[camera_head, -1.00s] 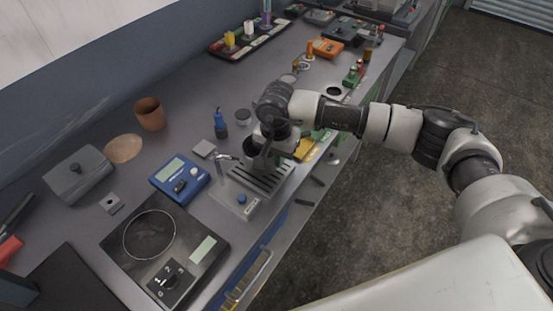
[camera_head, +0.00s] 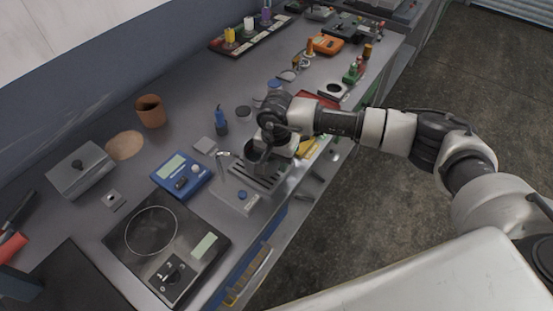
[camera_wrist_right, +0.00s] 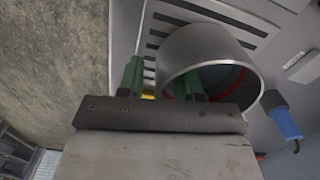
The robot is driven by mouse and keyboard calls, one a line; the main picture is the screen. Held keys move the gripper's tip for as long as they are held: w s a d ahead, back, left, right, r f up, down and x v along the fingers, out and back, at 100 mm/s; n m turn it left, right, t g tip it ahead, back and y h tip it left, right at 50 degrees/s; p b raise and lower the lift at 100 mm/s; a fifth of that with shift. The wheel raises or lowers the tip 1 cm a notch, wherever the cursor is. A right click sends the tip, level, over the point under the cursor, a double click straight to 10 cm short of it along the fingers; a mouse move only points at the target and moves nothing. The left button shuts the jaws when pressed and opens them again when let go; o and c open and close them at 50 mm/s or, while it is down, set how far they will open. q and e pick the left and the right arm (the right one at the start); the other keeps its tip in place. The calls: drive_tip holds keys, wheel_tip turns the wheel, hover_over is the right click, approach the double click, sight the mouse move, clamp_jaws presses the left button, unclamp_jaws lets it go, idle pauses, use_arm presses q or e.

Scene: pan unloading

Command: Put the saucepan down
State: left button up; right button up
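The saucepan shows in the right wrist view as a grey metal cylinder (camera_wrist_right: 200,52) with a dark inside and a reddish ring. It is over the slotted drip tray (camera_wrist_right: 172,18); whether its base touches the slats is hidden. My right gripper (camera_wrist_right: 160,78) has its two green fingers apart, one outside the pan wall and one inside its mouth. A gap shows between the outer finger and the wall. In the head view the pan is mostly hidden under my right wrist; the drip tray (camera_head: 262,182) shows below it. My left gripper is not in view.
A blue meter (camera_head: 181,177) and a black hot plate (camera_head: 128,238) stand left of the tray. A blue-topped bottle (camera_head: 220,119) stands behind it; a brown cup (camera_head: 150,111) is farther left. The bench's front edge is close on the right.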

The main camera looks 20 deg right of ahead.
drive_tip(key=shift+r, duration=0.25)
wheel_tip(320, 180, up, 12)
drive_tip(key=b, duration=0.3)
drive_tip(key=shift+b, duration=0.3)
